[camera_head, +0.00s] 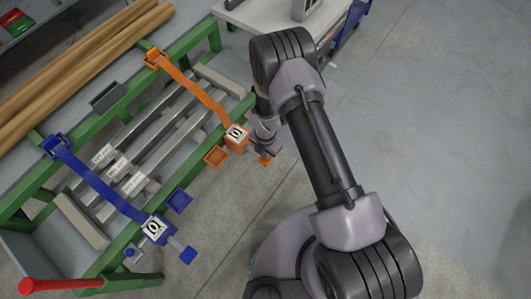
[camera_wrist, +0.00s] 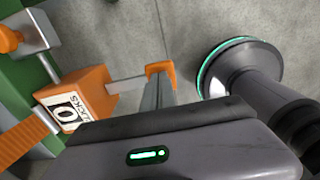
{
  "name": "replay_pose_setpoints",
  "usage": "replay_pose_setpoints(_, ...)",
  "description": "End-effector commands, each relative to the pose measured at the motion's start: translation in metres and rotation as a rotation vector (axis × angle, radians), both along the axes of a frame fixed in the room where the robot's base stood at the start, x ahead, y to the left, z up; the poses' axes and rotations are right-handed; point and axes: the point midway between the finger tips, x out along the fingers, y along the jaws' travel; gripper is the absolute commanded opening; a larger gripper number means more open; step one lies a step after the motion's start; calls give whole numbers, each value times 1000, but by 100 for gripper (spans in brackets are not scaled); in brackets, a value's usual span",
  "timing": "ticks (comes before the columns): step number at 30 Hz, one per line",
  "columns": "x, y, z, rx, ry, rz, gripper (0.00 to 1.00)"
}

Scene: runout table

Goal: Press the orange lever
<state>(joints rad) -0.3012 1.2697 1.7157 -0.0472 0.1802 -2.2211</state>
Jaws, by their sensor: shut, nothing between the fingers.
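The orange lever is a grey bar with an orange end (camera_head: 265,160) that sticks out from the orange ratchet box (camera_head: 237,140) on the green rack. In the wrist view the lever's orange end (camera_wrist: 160,69) shows beyond my fingers, and its bar runs left to the orange box (camera_wrist: 88,92) marked "0". My gripper (camera_head: 268,150) is shut and empty. In the wrist view my gripper (camera_wrist: 158,82) overlaps the lever's end. I cannot tell whether it touches it. Part of the lever is hidden behind the fingers.
A blue strap with a similar box (camera_head: 155,229) lies nearer, beside a red handle (camera_head: 65,285). Metal bars (camera_head: 150,135) lie strapped on the green rack. A white table (camera_head: 270,14) stands at the back. The floor (camera_head: 450,130) on the right is clear.

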Motion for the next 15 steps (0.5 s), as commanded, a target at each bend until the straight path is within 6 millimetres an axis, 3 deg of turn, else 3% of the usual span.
replay_pose_setpoints(15, -2, -2, -34, 0, 1, 0, 0)
